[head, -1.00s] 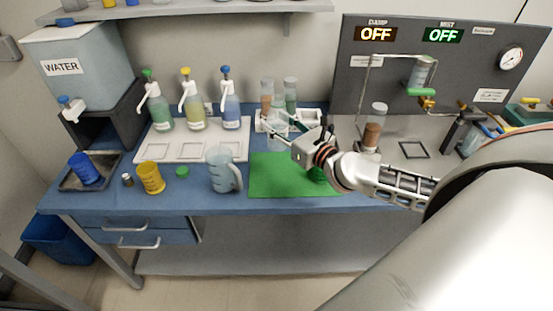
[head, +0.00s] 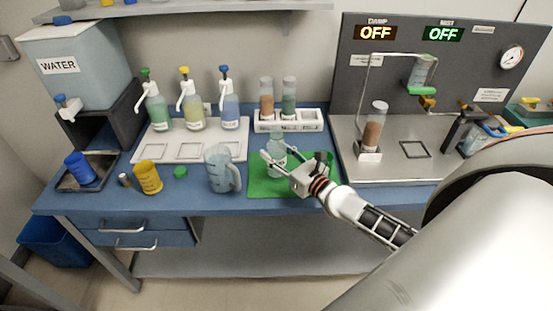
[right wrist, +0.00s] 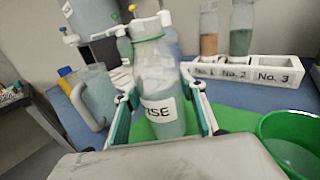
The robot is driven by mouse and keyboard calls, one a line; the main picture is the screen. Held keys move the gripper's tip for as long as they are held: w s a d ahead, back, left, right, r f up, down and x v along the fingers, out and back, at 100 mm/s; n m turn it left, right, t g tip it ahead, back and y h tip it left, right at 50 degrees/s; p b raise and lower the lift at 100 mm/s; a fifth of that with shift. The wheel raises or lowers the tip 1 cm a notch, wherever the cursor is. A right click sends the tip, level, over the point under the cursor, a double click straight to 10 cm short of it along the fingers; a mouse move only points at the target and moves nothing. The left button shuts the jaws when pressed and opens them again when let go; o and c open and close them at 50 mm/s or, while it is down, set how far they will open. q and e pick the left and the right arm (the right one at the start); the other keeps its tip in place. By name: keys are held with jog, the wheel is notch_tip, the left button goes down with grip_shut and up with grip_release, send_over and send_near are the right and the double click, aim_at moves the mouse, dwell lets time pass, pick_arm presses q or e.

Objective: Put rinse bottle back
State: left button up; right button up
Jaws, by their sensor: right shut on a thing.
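The rinse bottle (head: 276,160) is clear with pale blue-green liquid, and its label ends in "SE" in the right wrist view (right wrist: 157,115). My right gripper (head: 275,163) is shut on its body, one finger on each side. The bottle is about upright over the back part of the green mat (head: 262,187). I cannot tell whether its base touches the mat. My left gripper is not in view.
A rack (head: 310,118) with two filled tubes stands behind the bottle. A clear jug (head: 219,172) stands left of the mat. The white tray (head: 215,152) holds pump bottles at its back, with empty squares in front. A green container (right wrist: 290,142) is close on the right.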

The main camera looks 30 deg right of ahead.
jog(key=shift+f+b, duration=0.3)
jog(key=shift+f, duration=0.6)
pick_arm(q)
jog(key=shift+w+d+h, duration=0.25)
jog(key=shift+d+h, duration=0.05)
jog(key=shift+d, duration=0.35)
pick_arm(e)
jog(key=shift+f, duration=0.1)
jog(key=o, duration=1.4)
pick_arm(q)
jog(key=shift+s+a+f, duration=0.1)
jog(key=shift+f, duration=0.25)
